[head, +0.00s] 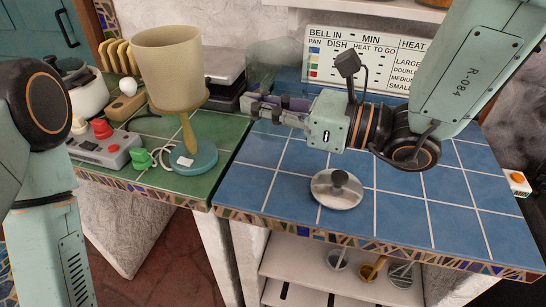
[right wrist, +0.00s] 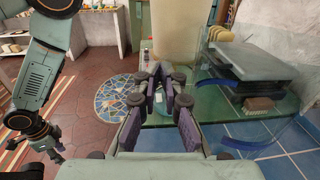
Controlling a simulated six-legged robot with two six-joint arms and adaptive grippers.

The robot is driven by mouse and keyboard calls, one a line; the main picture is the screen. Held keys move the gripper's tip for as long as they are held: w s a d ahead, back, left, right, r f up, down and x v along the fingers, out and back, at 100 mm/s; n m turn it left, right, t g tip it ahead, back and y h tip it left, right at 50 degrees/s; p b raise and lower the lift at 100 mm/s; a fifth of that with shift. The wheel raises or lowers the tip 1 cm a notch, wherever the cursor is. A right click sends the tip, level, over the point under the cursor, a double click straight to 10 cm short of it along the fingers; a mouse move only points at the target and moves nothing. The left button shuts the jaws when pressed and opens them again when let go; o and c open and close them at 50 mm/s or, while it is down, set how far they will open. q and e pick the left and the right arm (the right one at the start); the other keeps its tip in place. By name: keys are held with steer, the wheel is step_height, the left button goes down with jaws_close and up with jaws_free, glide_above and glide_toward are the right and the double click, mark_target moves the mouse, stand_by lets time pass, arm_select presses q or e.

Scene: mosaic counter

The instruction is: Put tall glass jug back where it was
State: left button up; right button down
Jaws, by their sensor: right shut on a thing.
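The tall glass jug (head: 262,72) is clear and hard to make out in the head view, at the back of the counter near the green and blue border. In the right wrist view the clear jug (right wrist: 222,62) fills the right side, with a blue curved band across it. My right gripper (head: 262,108) is shut on the jug, its fingers pointing left. In the right wrist view its fingers (right wrist: 160,80) converge beside the jug; the exact contact is unclear. What seems to be my left gripper (right wrist: 52,152) is small in the right wrist view; its fingers are unclear.
A beige lampshade (head: 168,68) on a teal base stands left of my right gripper. A round metal lid (head: 337,190) lies on the blue tiles (head: 420,205). A sign board (head: 375,62) stands behind. Dark flat appliances (head: 222,78) sit at the back. The front blue tiles are mostly clear.

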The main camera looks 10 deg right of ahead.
mark_target(265, 139)
steer(key=f, duration=0.2)
steer(key=f+b, duration=0.1)
steer(key=f, duration=0.3)
steer(key=shift+s+d, duration=0.1)
steer(key=shift+s, duration=0.2)
steer(key=f, duration=0.2)
steer(key=f+b, duration=0.1)
steer(key=f, duration=0.1)
steer(key=shift+w+d+f, duration=0.1)
steer(key=shift+d, duration=0.1)
steer(key=c, duration=1.7)
jaws_free()
steer(key=shift+d, duration=0.25)
steer(key=shift+c, duration=0.2)
steer(key=shift+o, duration=1.4)
steer(key=shift+a, duration=0.35)
arm_select(q)
steer(key=shift+s+d+f, duration=0.1)
steer(key=shift+d+f, duration=0.05)
steer(key=shift+f, duration=0.4)
steer(key=shift+d+f, duration=0.1)
steer(key=shift+f, duration=0.45)
steer(key=shift+d, duration=0.1)
arm_select(e)
steer(key=shift+d, duration=0.15)
